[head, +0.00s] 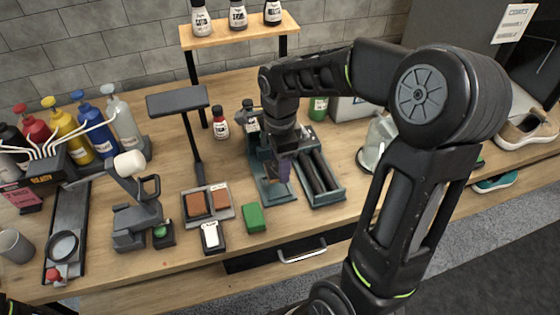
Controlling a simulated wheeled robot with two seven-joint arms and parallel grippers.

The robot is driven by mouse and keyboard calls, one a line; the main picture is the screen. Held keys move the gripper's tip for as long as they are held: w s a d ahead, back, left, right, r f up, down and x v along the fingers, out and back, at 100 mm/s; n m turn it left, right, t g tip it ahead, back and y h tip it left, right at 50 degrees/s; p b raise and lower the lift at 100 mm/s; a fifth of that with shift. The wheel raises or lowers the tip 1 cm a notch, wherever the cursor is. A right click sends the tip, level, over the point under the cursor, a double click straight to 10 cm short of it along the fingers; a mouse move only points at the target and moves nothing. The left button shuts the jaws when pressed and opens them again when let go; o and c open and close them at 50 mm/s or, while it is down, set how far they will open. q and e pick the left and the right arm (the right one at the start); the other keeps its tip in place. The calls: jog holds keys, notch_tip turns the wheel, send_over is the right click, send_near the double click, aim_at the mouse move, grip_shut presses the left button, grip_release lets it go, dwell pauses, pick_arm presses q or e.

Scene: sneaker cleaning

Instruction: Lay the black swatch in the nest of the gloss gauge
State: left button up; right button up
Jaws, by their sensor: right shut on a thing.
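My right gripper (283,168) points down over a teal-based bench device (279,194) near the middle of the table. It is shut on a small dark thing, mostly hidden by the fingers; I cannot tell for sure that it is the black swatch. No other black swatch can be made out. I cannot tell which device is the gloss gauge; a small dark box with a white face (210,236) stands at the front of the table. My left gripper is not in view.
A tray (188,221) with two brown pads and a green block (254,217) sit left of the gripper. A roller tray (334,198) is close on the right. A dark lamp-like stand (197,150) rises behind left. Bottles (90,125) crowd the far left.

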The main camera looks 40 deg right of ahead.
aim_at(280, 186)
jog(key=shift+f+b, duration=1.35)
jog(key=shift+f, duration=0.65)
dwell(0.3)
jog(key=shift+f+b, duration=0.8)
jog(key=shift+b, duration=0.05)
jog(key=shift+r, duration=0.15)
jog(key=shift+r+p, duration=0.4)
dwell(1.6)
jog(key=shift+f+b, duration=0.55)
jog(key=shift+r, duration=0.15)
